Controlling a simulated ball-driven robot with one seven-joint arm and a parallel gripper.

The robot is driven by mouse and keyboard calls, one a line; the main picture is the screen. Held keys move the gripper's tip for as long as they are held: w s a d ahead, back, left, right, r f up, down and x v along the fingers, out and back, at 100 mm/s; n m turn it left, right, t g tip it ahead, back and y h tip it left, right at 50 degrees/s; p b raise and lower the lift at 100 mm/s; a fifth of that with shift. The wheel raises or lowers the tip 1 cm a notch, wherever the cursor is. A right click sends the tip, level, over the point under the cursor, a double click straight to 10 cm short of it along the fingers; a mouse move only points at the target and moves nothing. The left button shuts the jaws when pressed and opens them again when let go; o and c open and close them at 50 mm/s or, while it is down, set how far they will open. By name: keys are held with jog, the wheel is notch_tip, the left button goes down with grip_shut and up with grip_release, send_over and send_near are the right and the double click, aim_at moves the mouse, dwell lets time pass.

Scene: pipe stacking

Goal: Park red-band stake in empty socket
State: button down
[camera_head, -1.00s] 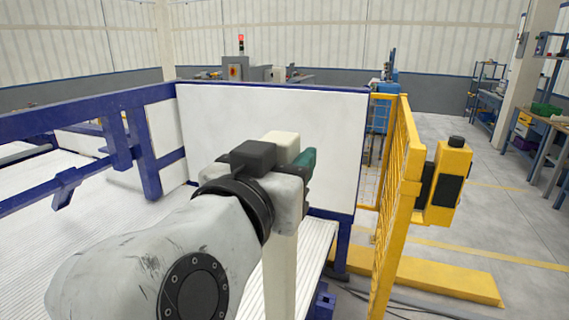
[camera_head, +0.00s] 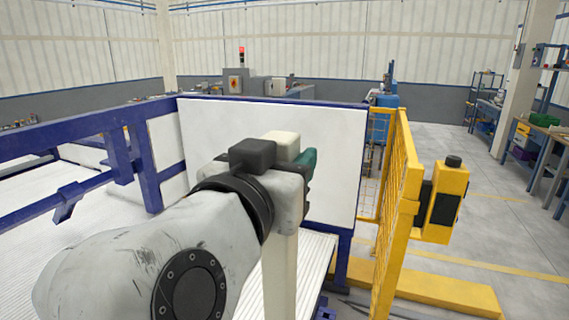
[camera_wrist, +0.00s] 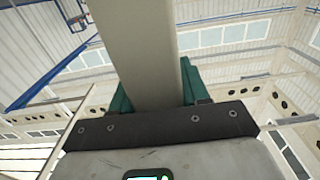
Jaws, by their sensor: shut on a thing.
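My gripper (camera_head: 303,165) is at the middle of the head view, its teal fingers partly hidden by my wrist. It is shut on a long cream stake (camera_head: 280,278), which runs upright through the grip, its top just above my gripper. In the wrist view the pale stake (camera_wrist: 148,45) passes between the teal fingers. No red band shows on the visible part of the stake, and its lower end is out of view. No socket is seen in either view.
A white panel in a blue frame (camera_head: 245,125) stands just beyond my gripper. A yellow mesh fence (camera_head: 397,190) with a yellow and black box (camera_head: 446,200) stands to the right. A blue-railed white slatted bed (camera_head: 115,230) lies at left. Open floor (camera_head: 500,230) is at far right.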

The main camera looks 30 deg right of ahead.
jog(key=shift+r+p, duration=0.9)
jog(key=shift+r, duration=4.05)
